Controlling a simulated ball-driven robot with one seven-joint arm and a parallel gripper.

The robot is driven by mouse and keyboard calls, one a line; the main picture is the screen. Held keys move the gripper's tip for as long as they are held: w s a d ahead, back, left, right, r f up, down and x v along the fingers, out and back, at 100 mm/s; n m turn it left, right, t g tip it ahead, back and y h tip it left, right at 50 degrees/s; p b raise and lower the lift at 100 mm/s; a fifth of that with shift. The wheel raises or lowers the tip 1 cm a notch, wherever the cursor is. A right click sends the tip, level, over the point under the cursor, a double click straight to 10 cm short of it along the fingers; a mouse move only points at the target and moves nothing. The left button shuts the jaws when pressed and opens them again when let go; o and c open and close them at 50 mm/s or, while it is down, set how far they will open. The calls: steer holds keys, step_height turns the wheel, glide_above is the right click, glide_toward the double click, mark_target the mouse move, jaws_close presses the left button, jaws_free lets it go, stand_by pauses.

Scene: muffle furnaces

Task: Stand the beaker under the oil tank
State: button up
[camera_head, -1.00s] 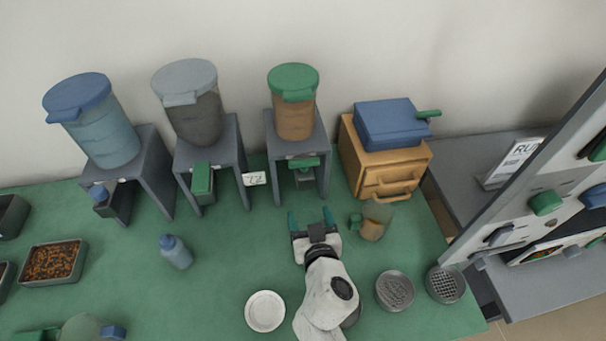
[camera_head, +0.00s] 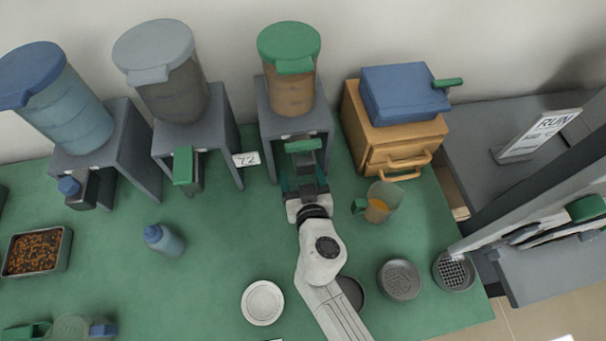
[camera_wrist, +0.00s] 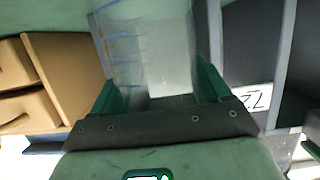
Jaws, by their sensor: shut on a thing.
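My gripper (camera_head: 305,183) is at the front of the grey stand under the green-lidded tank (camera_head: 290,80) with amber contents. In the wrist view its green fingers (camera_wrist: 160,92) are shut on a clear beaker (camera_wrist: 150,45) with blue marks, which looks empty. In the head view the beaker can hardly be made out at the fingers. The green tap lever (camera_head: 303,146) of this tank is just beyond the gripper. I cannot tell whether the beaker touches the table or stand.
A jug with orange liquid (camera_head: 378,203) stands close on the right, before the orange drawer box (camera_head: 400,145). A "72" card (camera_head: 245,159) is on the left. Grey-lidded (camera_head: 170,75) and blue-lidded (camera_head: 60,95) tanks stand further left. A white dish (camera_head: 262,303) lies nearer.

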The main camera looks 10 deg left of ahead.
steer(key=shift+f, duration=0.1)
steer(key=o, duration=1.1)
steer(key=shift+s+r, duration=0.1)
steer(key=shift+r, duration=0.15)
steer(key=b+v, duration=0.1)
steer(key=v, duration=1)
steer(key=shift+s+d, duration=0.1)
steer(key=shift+s, duration=0.25)
